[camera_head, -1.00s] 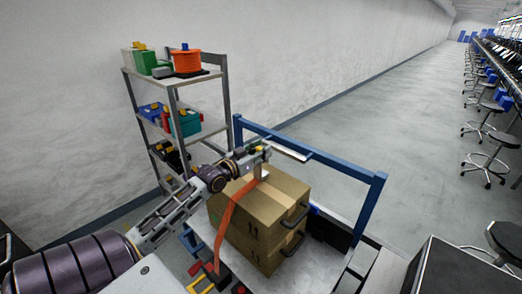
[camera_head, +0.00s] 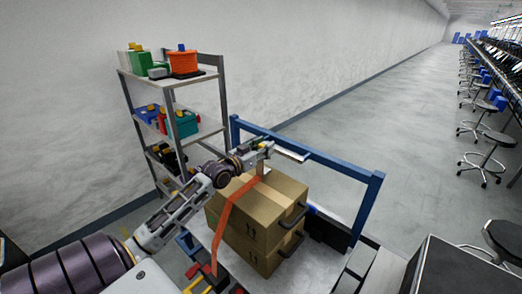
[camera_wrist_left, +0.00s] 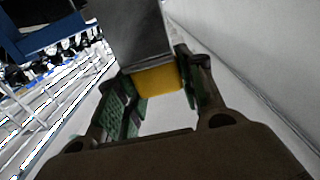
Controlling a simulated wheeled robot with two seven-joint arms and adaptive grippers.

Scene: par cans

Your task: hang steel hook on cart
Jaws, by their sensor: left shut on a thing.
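My left gripper (camera_head: 262,150) reaches over two stacked cardboard boxes, close to the top rail of the blue-framed cart (camera_head: 345,172). It is shut on the steel hook. In the left wrist view the hook shows as a broad grey metal piece (camera_wrist_left: 130,35) with a yellow end (camera_wrist_left: 157,80), between the green-padded fingers of the gripper (camera_wrist_left: 158,92). In the head view a pale flat part of the hook (camera_head: 289,155) sticks out right of the fingers, by the rail. I cannot tell whether it touches the rail. My right gripper is not in view.
The boxes (camera_head: 265,215) stand on the cart under my gripper, with an orange strap (camera_head: 221,232) across them. A shelf rack (camera_head: 224,100) with bins stands left, near the wall. Open floor (camera_head: 390,110) lies beyond the cart. Stools (camera_head: 487,160) line the right.

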